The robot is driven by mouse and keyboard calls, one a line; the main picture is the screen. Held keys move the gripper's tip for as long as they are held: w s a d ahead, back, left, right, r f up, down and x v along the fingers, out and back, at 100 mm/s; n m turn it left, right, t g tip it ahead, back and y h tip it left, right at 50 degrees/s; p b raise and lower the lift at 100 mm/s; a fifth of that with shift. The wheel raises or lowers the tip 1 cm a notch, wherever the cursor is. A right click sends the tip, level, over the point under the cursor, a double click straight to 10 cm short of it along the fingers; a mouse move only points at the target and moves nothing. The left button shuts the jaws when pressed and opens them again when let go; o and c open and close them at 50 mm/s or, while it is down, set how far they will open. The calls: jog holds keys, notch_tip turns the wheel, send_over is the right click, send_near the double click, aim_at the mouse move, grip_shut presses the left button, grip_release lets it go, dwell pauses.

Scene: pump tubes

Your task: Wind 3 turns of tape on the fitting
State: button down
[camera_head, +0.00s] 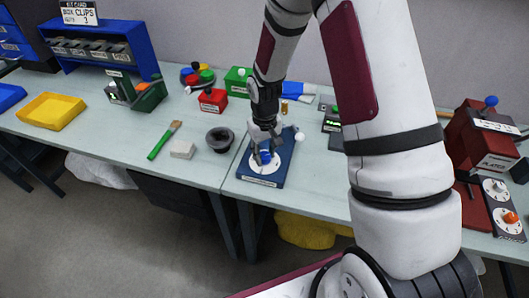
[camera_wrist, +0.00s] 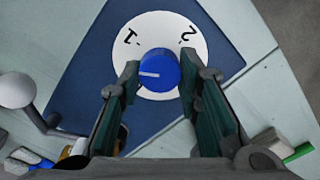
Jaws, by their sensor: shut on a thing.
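A blue knob (camera_wrist: 158,70) with a white pointer line stands on a white dial disc (camera_wrist: 190,30) marked 1 and 2. The pointer line points left in the wrist view. The disc lies on a dark blue base plate (camera_wrist: 85,85), which shows in the head view (camera_head: 285,160) at the table's front edge. My gripper (camera_head: 265,154) reaches down over the disc, its fingers on either side of the knob and shut on it; it also shows in the wrist view (camera_wrist: 159,77). I cannot make out tape or wound turns on the knob.
A lever with a white ball (camera_wrist: 17,90) stands beside the plate. A dark round cup (camera_head: 220,139), a white block (camera_head: 183,149) and a green-handled brush (camera_head: 165,139) lie left of it. Red box (camera_head: 213,100) and green box (camera_head: 238,80) stand behind. My arm hides part of the right side.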

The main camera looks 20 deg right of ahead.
jog(key=shift+d+m, duration=0.1)
jog(key=shift+m, duration=1.1)
jog(key=m, duration=0.3)
jog(key=c, duration=1.4)
grip_release()
